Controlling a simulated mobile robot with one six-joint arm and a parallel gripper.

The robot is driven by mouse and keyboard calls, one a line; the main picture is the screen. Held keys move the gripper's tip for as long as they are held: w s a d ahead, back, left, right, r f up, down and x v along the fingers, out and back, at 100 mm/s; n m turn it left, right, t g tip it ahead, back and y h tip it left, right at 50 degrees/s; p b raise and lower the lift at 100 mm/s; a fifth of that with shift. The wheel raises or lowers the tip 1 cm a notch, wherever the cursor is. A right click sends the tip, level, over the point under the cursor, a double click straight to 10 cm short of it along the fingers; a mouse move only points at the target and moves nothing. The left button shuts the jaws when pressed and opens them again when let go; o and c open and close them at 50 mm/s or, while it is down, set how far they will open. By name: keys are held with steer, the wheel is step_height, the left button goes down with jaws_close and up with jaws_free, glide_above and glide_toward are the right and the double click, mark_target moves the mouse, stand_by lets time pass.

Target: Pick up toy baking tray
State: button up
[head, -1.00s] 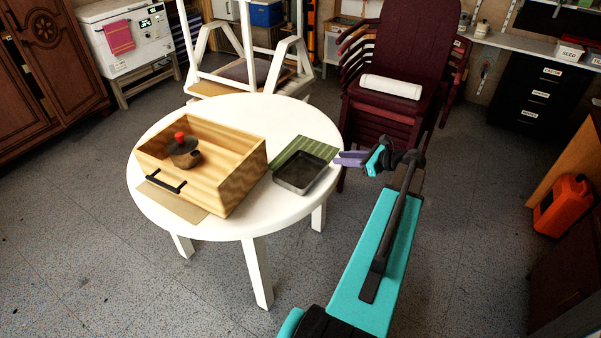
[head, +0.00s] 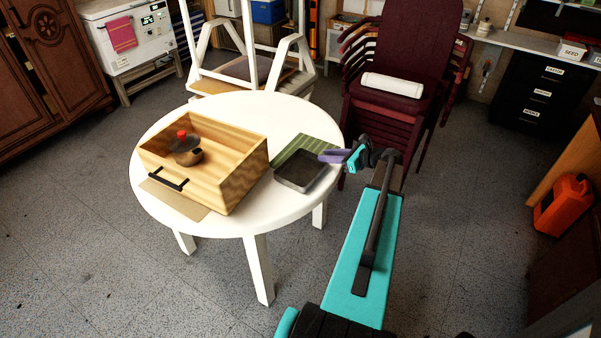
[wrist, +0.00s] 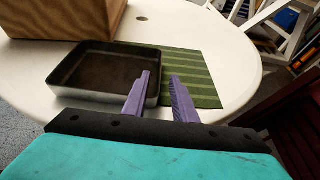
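The toy baking tray (head: 300,171) is a dark grey, shallow rectangular pan on the right part of the white round table. It also shows in the wrist view (wrist: 85,70), left of centre. My gripper (head: 331,156) has purple fingers and is at the tray's right side. In the wrist view my gripper (wrist: 160,90) is open, with a gap between its fingers. The left finger overlaps the tray's right wall in the picture, and the right finger is beyond it over the green mat. Contact with the tray cannot be told.
A green striped mat (head: 318,143) lies behind the tray. A wooden drawer box (head: 238,172) with a small pot (head: 186,152) inside stands on the table (head: 262,212) to the left. Stacked dark red chairs (head: 405,60) stand behind my arm.

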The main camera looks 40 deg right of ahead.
mark_target(316, 155)
steer(key=shift+w+a+f, duration=0.1)
steer(key=shift+w+f, duration=0.05)
steer(key=shift+w, duration=0.15)
steer(key=shift+w, duration=0.1)
steer(key=shift+p+x, duration=0.75)
steer(key=shift+x, duration=1.75)
jaws_close()
